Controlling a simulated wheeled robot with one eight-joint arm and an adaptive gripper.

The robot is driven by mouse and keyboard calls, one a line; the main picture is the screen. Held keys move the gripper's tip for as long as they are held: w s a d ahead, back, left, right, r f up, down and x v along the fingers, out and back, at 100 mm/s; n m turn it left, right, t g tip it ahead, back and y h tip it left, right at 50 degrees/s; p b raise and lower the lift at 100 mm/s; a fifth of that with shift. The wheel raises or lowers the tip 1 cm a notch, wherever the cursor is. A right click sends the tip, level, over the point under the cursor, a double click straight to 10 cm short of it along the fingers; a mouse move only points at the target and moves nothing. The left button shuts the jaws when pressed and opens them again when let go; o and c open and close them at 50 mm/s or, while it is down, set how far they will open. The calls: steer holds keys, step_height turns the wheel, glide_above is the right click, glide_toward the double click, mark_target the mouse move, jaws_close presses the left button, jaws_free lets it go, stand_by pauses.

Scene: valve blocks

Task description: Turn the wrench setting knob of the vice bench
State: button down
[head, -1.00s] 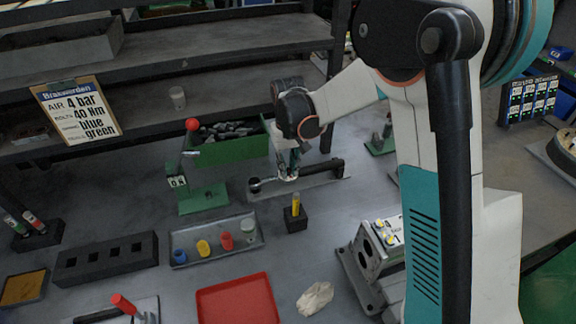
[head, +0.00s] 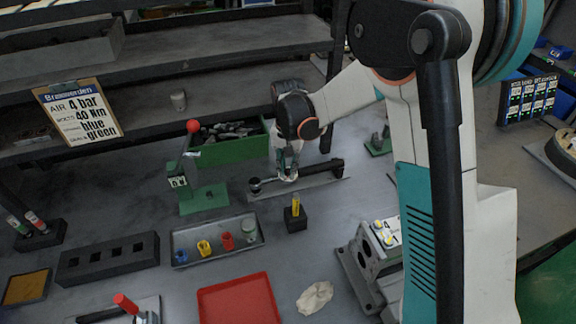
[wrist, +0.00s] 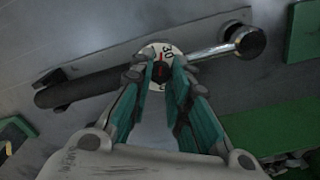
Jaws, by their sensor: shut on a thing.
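The wrench (head: 322,172) lies on a grey plate on the bench, with a dark grip at one end and a round knob-like head (head: 255,184) at the other. In the wrist view its dark handle (wrist: 80,87) runs left and its shiny shaft (wrist: 212,52) runs right. Its white setting dial (wrist: 157,50) shows "30" and a red mark. My gripper (head: 288,176) points down over the middle of the wrench. In the wrist view my gripper (wrist: 160,72) is shut on the setting knob at the dial, and its fingertips hide most of the knob.
A green bin (head: 235,150) with dark parts stands behind the wrench. A green stand with a red ball (head: 193,127) is to the left. A black block with a yellow piece (head: 295,217), a tray of coloured caps (head: 190,260) and a red tray (head: 238,305) are in front.

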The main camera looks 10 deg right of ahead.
stand_by(0.4)
steer(key=c, duration=1.8)
jaws_free()
steer(key=shift+o, duration=0.2)
